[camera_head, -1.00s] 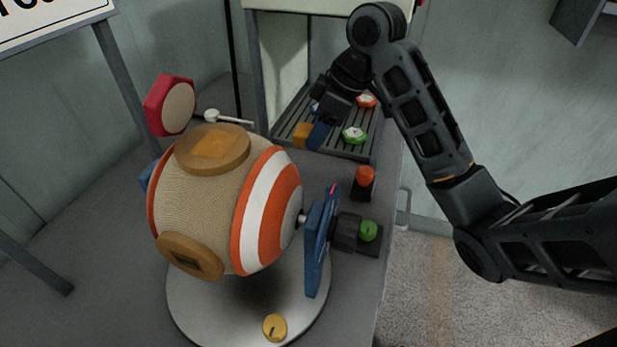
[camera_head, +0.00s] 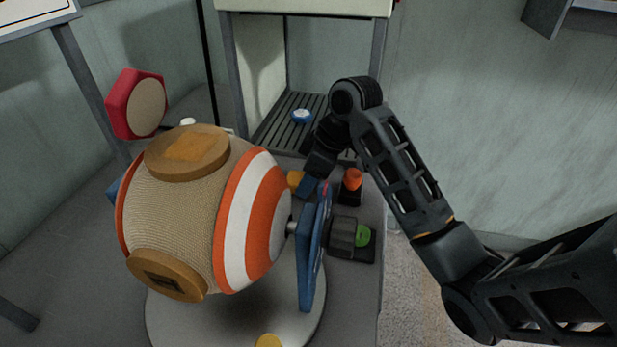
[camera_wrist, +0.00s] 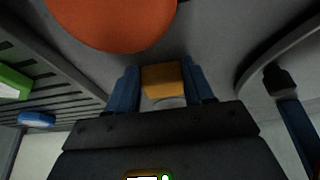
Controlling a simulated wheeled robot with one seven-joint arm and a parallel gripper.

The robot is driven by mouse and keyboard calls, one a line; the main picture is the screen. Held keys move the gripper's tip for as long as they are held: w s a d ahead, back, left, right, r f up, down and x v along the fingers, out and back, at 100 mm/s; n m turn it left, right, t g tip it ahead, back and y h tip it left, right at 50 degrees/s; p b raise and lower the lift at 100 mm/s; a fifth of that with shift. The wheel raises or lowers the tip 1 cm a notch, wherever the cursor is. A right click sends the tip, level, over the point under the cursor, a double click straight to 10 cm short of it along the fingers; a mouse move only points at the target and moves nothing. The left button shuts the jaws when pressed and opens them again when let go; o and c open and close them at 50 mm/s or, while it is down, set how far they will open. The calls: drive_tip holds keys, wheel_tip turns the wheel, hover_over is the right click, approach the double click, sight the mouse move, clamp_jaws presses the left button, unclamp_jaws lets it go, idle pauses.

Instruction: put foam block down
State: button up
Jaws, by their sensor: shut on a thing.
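The foam block (camera_head: 295,180) is a small orange-yellow block. It also shows in the wrist view (camera_wrist: 163,79), pinched between the two blue fingers. My gripper (camera_head: 304,184) is shut on it, just behind the large ball and left of the orange button. In the wrist view my gripper (camera_wrist: 163,85) points over the grey table top (camera_wrist: 215,35). The block's underside is hidden, so I cannot tell whether it touches the table.
The striped ball (camera_head: 205,215) stands close in front, with a blue plate (camera_head: 312,250) on its right. The orange button (camera_head: 353,180) is right of my gripper. A slatted tray (camera_head: 275,130) with a blue-white disc (camera_head: 301,116) lies behind. A green knob (camera_head: 363,236) is nearer.

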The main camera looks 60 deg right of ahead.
drive_tip(key=shift+f, duration=0.1)
drive_tip(key=o, duration=0.9)
drive_tip(key=p+v, duration=0.4)
drive_tip(key=v, duration=0.8)
drive_tip(key=shift+r, duration=0.2)
